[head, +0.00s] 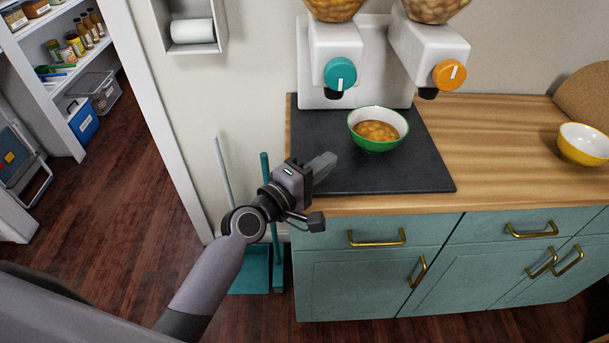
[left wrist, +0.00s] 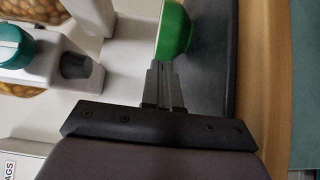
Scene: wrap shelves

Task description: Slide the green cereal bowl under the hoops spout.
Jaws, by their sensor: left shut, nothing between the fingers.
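The green cereal bowl (head: 377,146), white inside, stands upright on the dark mat with orange-brown food in it. It is in front of and between the dispenser's left spout (head: 333,95) and right spout (head: 428,94). The left spout has a teal knob, the right an orange one; I cannot tell which is the hoops spout. My left gripper (head: 327,162) is shut and empty, over the mat's front left part, left of the bowl. In the left wrist view, the shut fingers (left wrist: 162,86) point at the green bowl (left wrist: 175,30), close to its side; contact is unclear.
The dark mat (head: 430,178) lies on the wooden counter (head: 490,140). A yellow bowl (head: 583,145) stands far right, with clear counter between. The white dispenser (head: 337,50) stands behind the green bowl. A teal dustpan (head: 250,270) stands below, left of the cabinets.

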